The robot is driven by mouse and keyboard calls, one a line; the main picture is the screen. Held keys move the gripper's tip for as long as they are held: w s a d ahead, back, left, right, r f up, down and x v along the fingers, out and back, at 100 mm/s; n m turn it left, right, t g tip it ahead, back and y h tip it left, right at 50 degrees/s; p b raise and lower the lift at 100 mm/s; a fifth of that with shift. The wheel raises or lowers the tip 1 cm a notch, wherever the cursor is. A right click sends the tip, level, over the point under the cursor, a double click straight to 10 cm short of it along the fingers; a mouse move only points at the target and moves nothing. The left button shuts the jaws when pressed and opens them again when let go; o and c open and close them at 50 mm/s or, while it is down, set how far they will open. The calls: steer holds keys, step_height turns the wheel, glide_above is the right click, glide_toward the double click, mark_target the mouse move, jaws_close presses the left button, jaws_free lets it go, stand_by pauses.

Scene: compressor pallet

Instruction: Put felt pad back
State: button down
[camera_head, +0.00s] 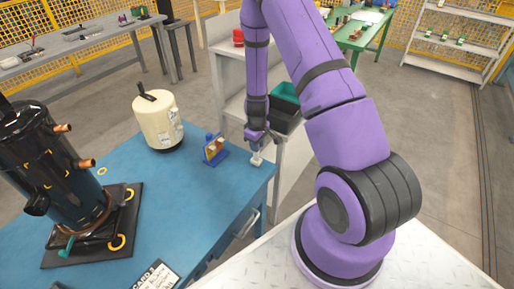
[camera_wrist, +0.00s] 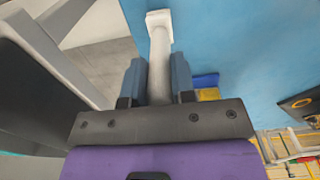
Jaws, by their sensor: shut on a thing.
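My gripper (camera_head: 256,142) points down over the right edge of the blue table (camera_head: 190,200). In the wrist view its two fingers (camera_wrist: 158,75) are shut on the pale grey stem of a small piece with a squarish end, apparently the felt pad (camera_wrist: 159,18). It also shows in the head view (camera_head: 256,159), low at the table's corner. I cannot tell whether it touches the tabletop. A small blue holder (camera_head: 211,155) with a yellow-brown part stands just left of my gripper.
A cream canister (camera_head: 158,120) and a black compressor (camera_head: 50,160) on a dark base stand farther left on the table. A dark bin (camera_head: 284,118) and a green bin (camera_head: 286,92) are behind my gripper. A card (camera_head: 155,277) lies at the front edge.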

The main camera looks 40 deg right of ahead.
steer(key=shift+f, duration=0.85)
steer(key=c, duration=0.9)
jaws_free()
steer(key=shift+c, duration=0.2)
step_height(320, 180, up, 13)
steer(key=shift+a+f, duration=0.1)
steer(key=shift+f, duration=0.05)
steer(key=s+a+r+m+t, duration=0.1)
steer(key=s+a+r, duration=0.15)
steer(key=r, duration=0.55)
steer(key=s+a+r+t, duration=0.1)
steer(key=a+r, duration=0.2)
steer(key=r, duration=0.5)
steer(key=s+a+r+m+t, duration=0.1)
steer(key=s+a+r, duration=0.15)
steer(key=r, duration=0.55)
steer(key=s+a+r+m+t, duration=0.1)
steer(key=s+a+r, duration=0.1)
steer(key=s+r, duration=0.5)
steer(key=s+a+r+m+t, duration=0.1)
steer(key=s+a+r, duration=0.2)
steer(key=s, duration=1)
step_height(320, 180, up, 4)
steer(key=shift+f, duration=0.15)
